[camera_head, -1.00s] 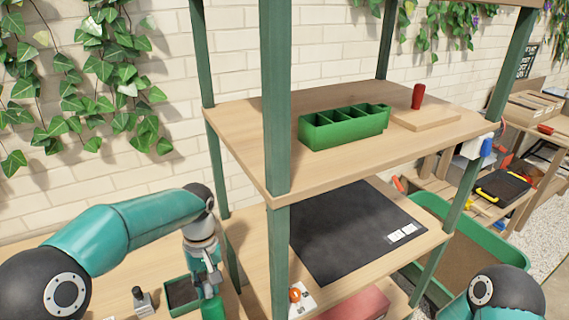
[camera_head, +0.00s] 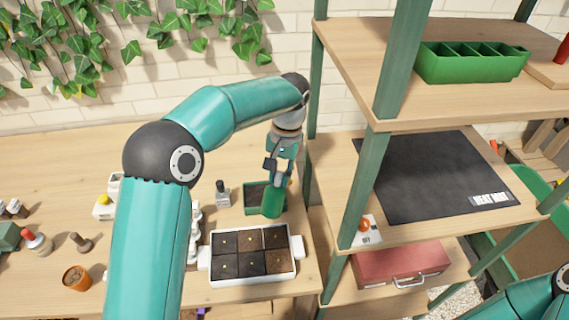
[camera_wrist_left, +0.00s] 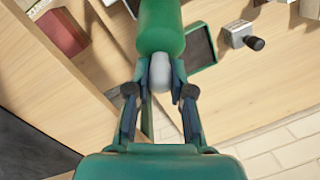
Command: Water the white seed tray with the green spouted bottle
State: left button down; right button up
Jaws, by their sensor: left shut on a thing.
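The white seed tray (camera_head: 212,270) sits on the wooden bench, its several cells filled with dark soil with small pale specks. My left gripper (camera_head: 278,178) is shut on the green bottle (camera_head: 272,201), just behind the tray's back right part in the head view. In the left wrist view the gripper (camera_wrist_left: 160,85) closes around a grey part of the bottle (camera_wrist_left: 161,30), whose green body extends to the top edge. I cannot make out the spout. My right arm shows at the lower right of the head view, but its gripper is out of view.
A green tray of dark soil (camera_head: 251,198) lies beside the bottle. The shelf post (camera_head: 356,205) rises close on the right, with a heat mat (camera_head: 430,178) on the shelf. A terracotta pot (camera_head: 76,278) stands left.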

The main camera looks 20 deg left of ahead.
pick_arm(q)
jog(key=n, duration=0.1)
jog(key=s+n, duration=0.1)
jog(key=s+f+n, duration=0.1)
jog(key=n, duration=0.1)
jog(key=shift+d+g, duration=0.3)
jog(key=shift+d, duration=0.05)
jog(key=s+a+n+h+b, duration=0.1)
jog(key=s+n+b, duration=0.5)
jog(key=s+n, duration=0.3)
jog(key=shift+s+h+b, duration=0.3)
jog(key=shift+s, duration=0.85)
